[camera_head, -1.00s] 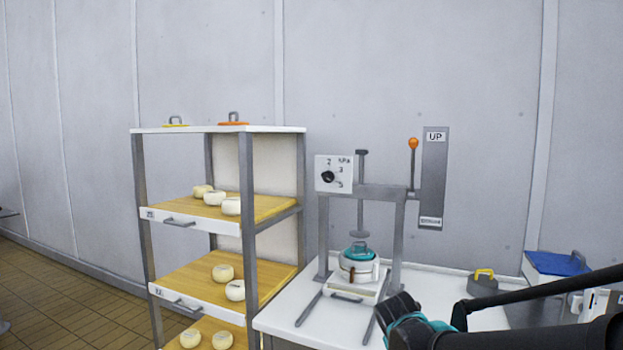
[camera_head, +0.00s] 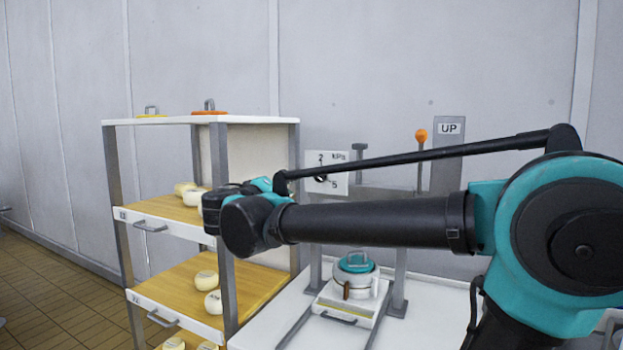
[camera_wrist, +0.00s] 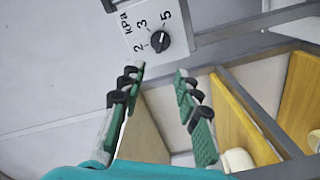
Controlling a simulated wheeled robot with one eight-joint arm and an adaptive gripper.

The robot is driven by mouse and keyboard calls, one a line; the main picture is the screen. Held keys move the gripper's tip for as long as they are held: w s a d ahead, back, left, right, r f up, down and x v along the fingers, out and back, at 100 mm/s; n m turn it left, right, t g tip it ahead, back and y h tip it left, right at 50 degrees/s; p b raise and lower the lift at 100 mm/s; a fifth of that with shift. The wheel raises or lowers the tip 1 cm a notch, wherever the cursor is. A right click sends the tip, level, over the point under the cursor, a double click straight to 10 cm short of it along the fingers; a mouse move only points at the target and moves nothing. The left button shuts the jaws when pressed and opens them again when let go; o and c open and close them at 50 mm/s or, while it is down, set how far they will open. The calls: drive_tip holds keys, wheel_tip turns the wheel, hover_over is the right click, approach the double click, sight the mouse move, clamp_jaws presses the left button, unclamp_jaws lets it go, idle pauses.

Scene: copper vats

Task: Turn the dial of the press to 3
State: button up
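The press (camera_head: 400,265) stands on the white table, partly hidden behind my arm. Its white dial panel (camera_head: 341,160) is at the upper left of the press. The black dial knob (camera_head: 320,178) is partly covered by my arm in the head view. In the wrist view the knob (camera_wrist: 159,41) shows clearly on the panel (camera_wrist: 178,45), with 2, 3, 5 and kPa around it. I cannot tell surely which number its pointer faces. My gripper (camera_wrist: 158,72) is open and empty, its fingertips just below the knob in the picture and apart from it.
A shelf rack (camera_head: 228,270) with wooden boards (camera_head: 245,280) and several white cheeses stands left of the press. A teal-lidded pot (camera_head: 357,263) sits in the press. An orange-knobbed lever (camera_head: 421,136) and UP sign (camera_head: 450,129) are at right.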

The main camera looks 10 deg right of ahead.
drive_tip(key=x, duration=1.6)
drive_tip(key=shift+c, duration=0.6)
clamp_jaws()
